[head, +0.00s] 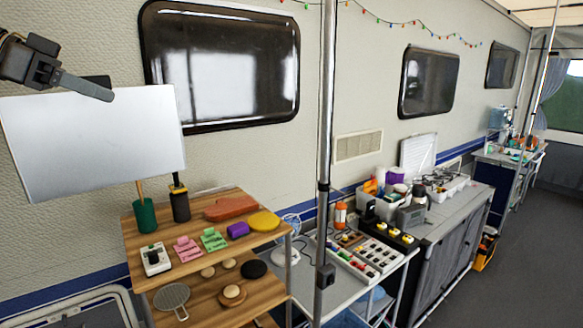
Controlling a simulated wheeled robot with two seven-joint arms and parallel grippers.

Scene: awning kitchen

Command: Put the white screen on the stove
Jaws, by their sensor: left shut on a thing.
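The white screen (95,140) is a flat, pale rectangular panel at the left of the head view. My left gripper (104,88) is shut on its top edge and holds it up, slightly tilted, in front of the caravan wall. The screen's lower right corner shows just above the wooden shelf unit. What looks like the stove (446,181) is on the grey counter farther right, well away from the screen. Its top is small in view and partly hidden by items in front. My right gripper is not in view.
The wooden shelf (140,222) holds cups, sponges and small items. A metal pole (325,130) stands between it and the counter (462,205). A low table (335,302) carries trays of blocks. Floor is free at right.

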